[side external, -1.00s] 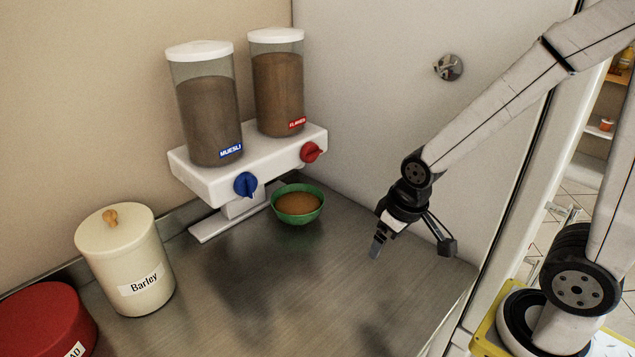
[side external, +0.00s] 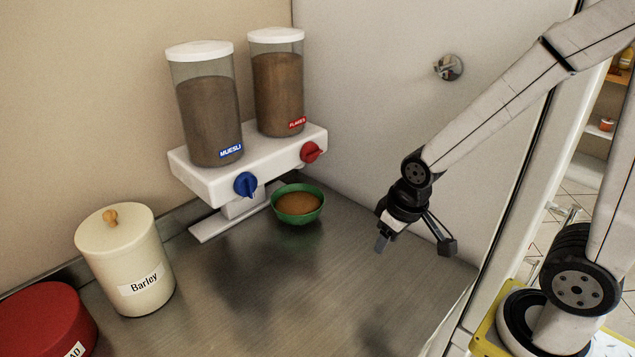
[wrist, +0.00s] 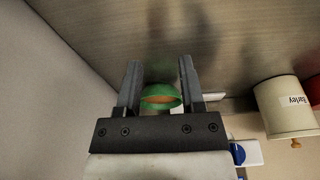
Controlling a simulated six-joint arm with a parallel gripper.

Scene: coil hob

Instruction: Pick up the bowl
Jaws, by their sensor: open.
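The green bowl (side external: 299,216) stands upright on the metal counter, holding a brown filling, below the red knob of the cereal dispenser. My gripper (side external: 383,243) is above the counter to the right of the bowl, apart from it and empty. In the wrist view the bowl (wrist: 160,97) appears between the two dark fingers of my gripper (wrist: 160,75), which are spread apart. The bowl's lower part in that view is hidden by the gripper body.
The cereal dispenser (side external: 185,163) with its muesli and flakes containers overhangs the counter behind the bowl. A cream Barley canister (side external: 125,262) and a red tin (side external: 45,325) stand at left. A wall rises behind my gripper. The counter's middle (side external: 290,290) is clear.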

